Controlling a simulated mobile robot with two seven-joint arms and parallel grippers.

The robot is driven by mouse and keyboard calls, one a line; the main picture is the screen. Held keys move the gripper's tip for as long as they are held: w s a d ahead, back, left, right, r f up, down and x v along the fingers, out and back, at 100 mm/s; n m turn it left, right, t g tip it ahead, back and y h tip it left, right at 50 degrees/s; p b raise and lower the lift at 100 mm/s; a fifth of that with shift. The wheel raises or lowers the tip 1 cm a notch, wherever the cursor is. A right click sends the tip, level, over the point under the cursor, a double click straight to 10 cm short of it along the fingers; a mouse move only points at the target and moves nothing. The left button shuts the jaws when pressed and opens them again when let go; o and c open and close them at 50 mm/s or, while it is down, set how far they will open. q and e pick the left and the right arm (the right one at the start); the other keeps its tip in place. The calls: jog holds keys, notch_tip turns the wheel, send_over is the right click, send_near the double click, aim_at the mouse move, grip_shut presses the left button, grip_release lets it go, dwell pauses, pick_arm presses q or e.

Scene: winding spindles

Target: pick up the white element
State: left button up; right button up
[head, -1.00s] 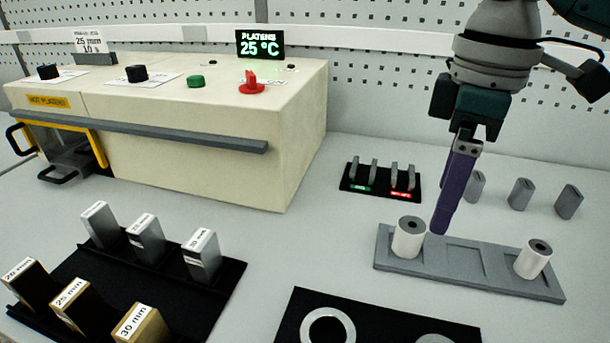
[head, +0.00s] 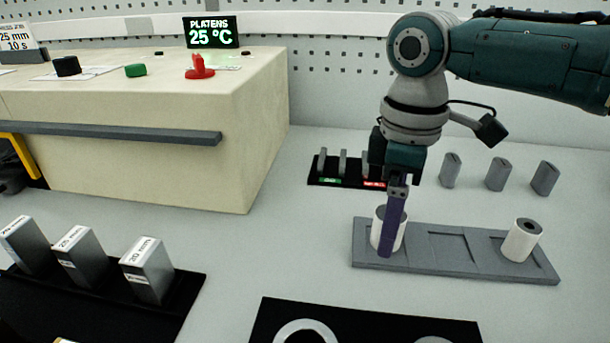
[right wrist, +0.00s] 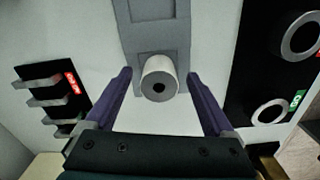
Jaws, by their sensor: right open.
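A white element (head: 378,229), a cylinder with a grey top and dark centre hole, stands upright at the left end of a grey tray (head: 440,262). A second white element (head: 521,241) stands at the tray's right end. My right gripper (head: 390,250) is at the left one and partly hides it in the head view. In the right wrist view the open purple fingers (right wrist: 160,100) lie on either side of the white element (right wrist: 160,72), with gaps on both sides. My left gripper is not in view.
Several grey pegs (head: 497,174) stand behind the tray. A black rack (head: 328,180) with grey tabs is behind left. The cream platen machine (head: 255,120) stands at left. A black mat with rings (head: 270,325) lies in front.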

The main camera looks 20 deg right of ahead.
jog(key=shift+f, duration=0.1)
grip_shut()
dwell(0.7)
